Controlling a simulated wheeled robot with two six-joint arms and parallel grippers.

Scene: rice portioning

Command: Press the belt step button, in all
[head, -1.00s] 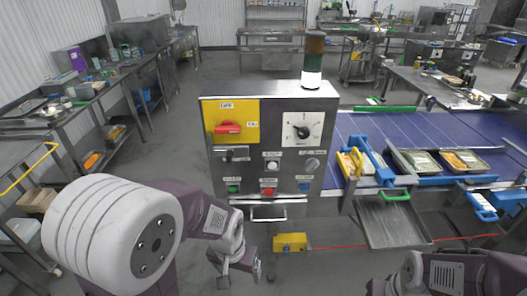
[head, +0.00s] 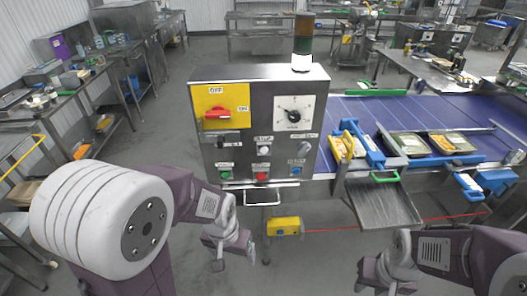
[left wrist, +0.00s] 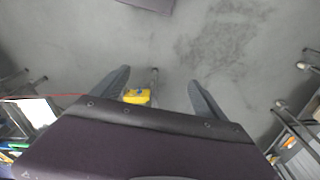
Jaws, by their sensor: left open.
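A steel control box (head: 225,145) stands ahead, its front facing me. It carries a white button (head: 264,151), a green button (head: 228,175), a red button (head: 262,177) and a blue button (head: 294,172). Their small labels are too blurred to read surely. My left gripper (head: 236,257) is below and left of the buttons, apart from the box and pointing down. In the left wrist view its two fingers (left wrist: 160,88) are spread with nothing between them. My right gripper (head: 372,275) is low at the right; its jaws are not clear.
A red rotary switch (head: 217,113) on a yellow plate and a dial (head: 294,115) are on the box. A blue belt (head: 400,112) with food trays (head: 447,144) lies to the right. A yellow box (head: 284,226) sits low below. Open floor lies left of the box.

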